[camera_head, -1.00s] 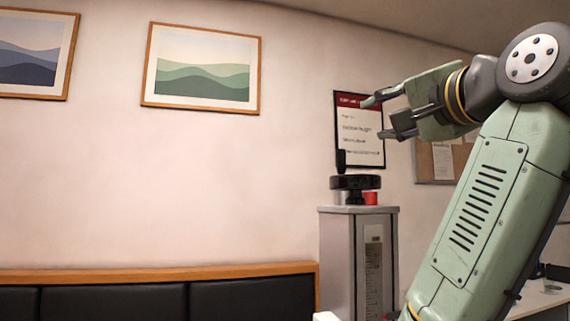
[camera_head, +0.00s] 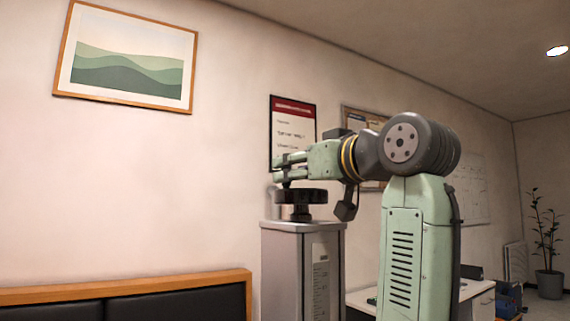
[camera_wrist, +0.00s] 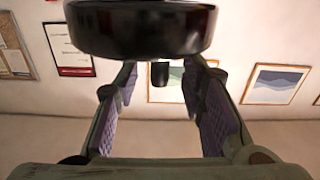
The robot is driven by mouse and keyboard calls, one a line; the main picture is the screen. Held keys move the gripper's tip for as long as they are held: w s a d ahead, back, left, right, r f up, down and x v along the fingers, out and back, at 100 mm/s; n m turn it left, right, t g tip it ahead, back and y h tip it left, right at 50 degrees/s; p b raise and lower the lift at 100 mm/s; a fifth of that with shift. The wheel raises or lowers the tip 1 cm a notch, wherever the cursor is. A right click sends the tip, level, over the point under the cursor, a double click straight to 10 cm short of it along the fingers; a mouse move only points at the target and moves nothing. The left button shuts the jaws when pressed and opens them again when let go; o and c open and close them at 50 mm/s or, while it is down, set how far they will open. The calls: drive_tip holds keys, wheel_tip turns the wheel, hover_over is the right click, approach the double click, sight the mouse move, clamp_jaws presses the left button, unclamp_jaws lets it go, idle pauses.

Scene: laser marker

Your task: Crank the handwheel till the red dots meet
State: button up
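The black handwheel (camera_head: 300,196) sits on top of a grey column (camera_head: 285,260) in the head view. Its rim (camera_wrist: 140,30) fills the top of the wrist view. A short dark handle (camera_wrist: 160,74) sticks out from the wheel and appears between my fingers in the wrist view, with gaps on both sides. In the head view the handle is not clearly seen. My gripper (camera_head: 281,168) is just above the wheel, pointing left; its fingers (camera_wrist: 160,105) are apart in the wrist view. No red dots can be made out.
A scale (camera_head: 320,285) is on the column's face. A black padded bench with a wooden top rail (camera_head: 120,287) stands to the left along the wall. A white desk (camera_head: 475,289) is on the right. The space above the bench is clear.

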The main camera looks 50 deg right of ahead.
drive_tip(key=shift+p+x, duration=0.35)
drive_tip(key=shift+x, duration=1.35)
clamp_jaws()
